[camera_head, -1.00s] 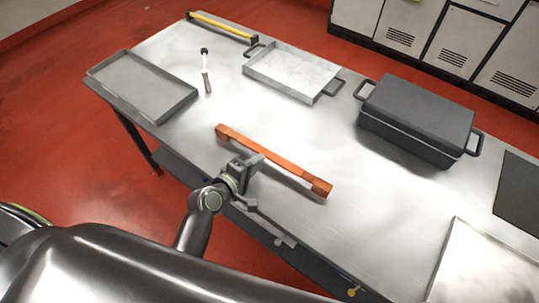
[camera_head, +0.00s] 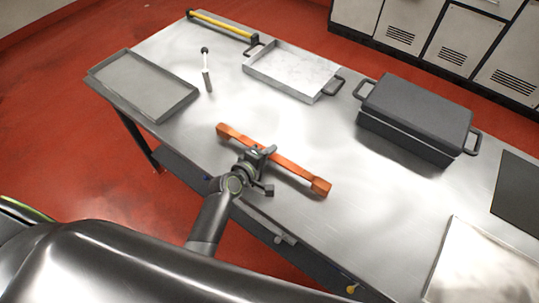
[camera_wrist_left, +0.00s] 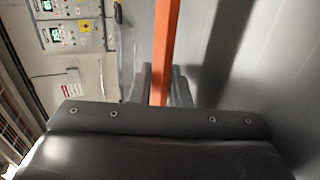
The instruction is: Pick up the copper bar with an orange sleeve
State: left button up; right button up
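The copper bar with an orange sleeve (camera_head: 295,168) lies slantwise on the steel table in the head view, with thicker orange-brown ends. My left gripper (camera_head: 266,165) is over the bar's middle and hides part of it. In the left wrist view the orange sleeve (camera_wrist_left: 166,40) runs down between the two dark fingers (camera_wrist_left: 164,88), one on each side. The fingers look apart, and I see no clear grip on the bar. Contact with the bar is hard to tell. My right gripper is not in view.
A flat grey tray (camera_head: 104,72), a small tool with a black knob (camera_head: 207,80), a handled tray (camera_head: 318,94) and a dark lidded box (camera_head: 418,110) stand on the table (camera_head: 205,128). A yellow bar (camera_head: 222,26) lies at the back edge. A shiny tray (camera_head: 485,265) is at right.

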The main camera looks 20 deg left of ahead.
pick_arm(q)
grip_shut()
